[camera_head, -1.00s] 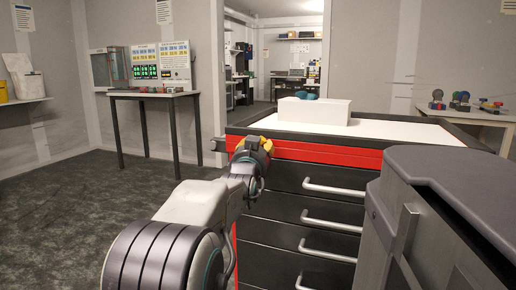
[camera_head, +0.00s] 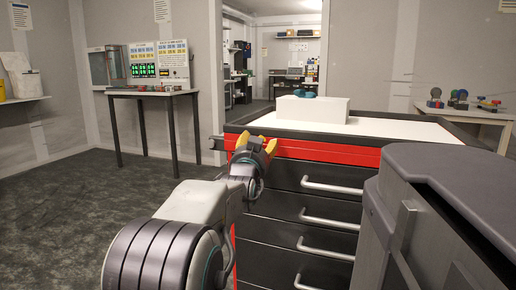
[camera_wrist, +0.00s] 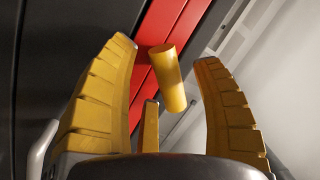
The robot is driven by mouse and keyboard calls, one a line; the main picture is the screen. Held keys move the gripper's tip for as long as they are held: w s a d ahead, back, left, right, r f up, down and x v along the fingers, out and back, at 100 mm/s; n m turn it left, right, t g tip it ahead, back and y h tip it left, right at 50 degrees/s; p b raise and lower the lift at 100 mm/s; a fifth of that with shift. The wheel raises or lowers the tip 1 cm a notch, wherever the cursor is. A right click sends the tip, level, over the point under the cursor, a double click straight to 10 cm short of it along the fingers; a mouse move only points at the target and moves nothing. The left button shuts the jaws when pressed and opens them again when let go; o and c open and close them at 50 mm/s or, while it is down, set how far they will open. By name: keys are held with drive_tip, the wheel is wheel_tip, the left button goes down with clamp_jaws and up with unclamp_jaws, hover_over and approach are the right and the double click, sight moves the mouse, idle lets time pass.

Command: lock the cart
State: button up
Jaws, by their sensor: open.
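The cart (camera_head: 345,154) is a drawer cabinet with a red band, dark drawers and a white top. My gripper (camera_head: 256,141) is at the cart's left front corner, by the red band. In the wrist view my gripper (camera_wrist: 163,48) is open, with yellow fingers apart on both sides. A yellow cylinder (camera_wrist: 168,78), which looks like the cart's lock knob, stands against the red band between the fingers. I see no finger touching it. In the head view the knob is hidden by my gripper.
A white box (camera_head: 312,109) with teal items lies on the cart top. A table with display panels (camera_head: 152,93) stands at the back left, and a small table (camera_head: 468,114) at the right. The floor left of the cart is clear.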

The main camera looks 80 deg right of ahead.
drive_tip(key=a+f, duration=0.1)
drive_tip(key=a, duration=1.1)
drive_tip(key=shift+w, duration=0.3)
